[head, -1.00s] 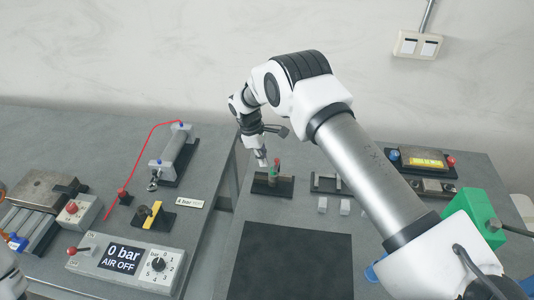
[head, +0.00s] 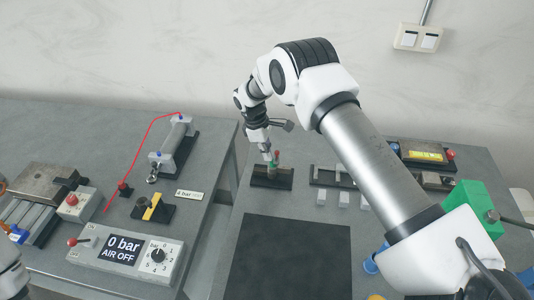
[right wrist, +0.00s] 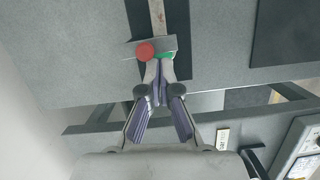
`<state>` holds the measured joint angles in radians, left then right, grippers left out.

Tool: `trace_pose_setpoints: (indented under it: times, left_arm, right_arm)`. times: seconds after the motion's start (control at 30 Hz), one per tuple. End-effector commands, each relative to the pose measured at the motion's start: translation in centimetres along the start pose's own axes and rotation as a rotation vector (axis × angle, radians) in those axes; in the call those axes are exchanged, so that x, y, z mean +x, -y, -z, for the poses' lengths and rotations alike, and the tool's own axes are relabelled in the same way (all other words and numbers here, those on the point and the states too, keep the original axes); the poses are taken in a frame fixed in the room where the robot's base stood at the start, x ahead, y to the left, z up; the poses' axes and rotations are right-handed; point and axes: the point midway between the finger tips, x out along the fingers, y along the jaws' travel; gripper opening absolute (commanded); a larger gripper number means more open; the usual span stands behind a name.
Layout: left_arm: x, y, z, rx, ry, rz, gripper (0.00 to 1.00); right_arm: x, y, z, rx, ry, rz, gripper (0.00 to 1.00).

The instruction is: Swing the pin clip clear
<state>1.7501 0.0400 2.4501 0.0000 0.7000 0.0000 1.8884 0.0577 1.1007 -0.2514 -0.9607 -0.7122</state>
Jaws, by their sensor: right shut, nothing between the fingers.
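A small black-based fixture (head: 271,178) stands near the left edge of the right table. It carries an upright piece with a red knob (head: 276,153) and a green part below it. In the right wrist view the red knob (right wrist: 146,51) and the green part (right wrist: 164,56) sit at a grey block. I cannot tell for sure which piece is the pin clip. My right gripper (head: 267,156) points down beside the knob. In the right wrist view its fingertips (right wrist: 158,70) are closed together, empty, close to the green part; contact is unclear. My left gripper is out of view.
A black mat (head: 292,262) lies in front of the fixture. Small light blocks (head: 343,198) and a dark rack stand to its right, near a green box (head: 470,203). The left table holds a cylinder (head: 175,145) and a control panel (head: 125,256). A gap separates the tables.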

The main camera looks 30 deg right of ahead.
Motion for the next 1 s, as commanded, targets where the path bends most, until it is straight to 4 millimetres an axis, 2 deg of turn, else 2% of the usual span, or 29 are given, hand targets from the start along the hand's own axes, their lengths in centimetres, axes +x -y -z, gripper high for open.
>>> trace_pose_setpoints:
  times: [0.23,0.67,0.83,1.0]
  left_arm:
    - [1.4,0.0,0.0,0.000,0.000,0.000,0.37]
    - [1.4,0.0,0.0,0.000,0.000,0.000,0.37]
    - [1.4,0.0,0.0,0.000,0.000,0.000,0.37]
    - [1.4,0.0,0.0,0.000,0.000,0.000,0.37]
  right_arm:
    - [0.1,-0.8,1.0,0.000,0.000,0.000,0.00]
    - [-0.6,-0.9,1.1,-0.001,0.000,0.000,0.00]
    - [-2.9,-1.0,1.1,-0.001,-0.001,-0.002,0.00]
    - [-6.9,-1.0,1.1,0.000,-0.001,-0.002,0.00]
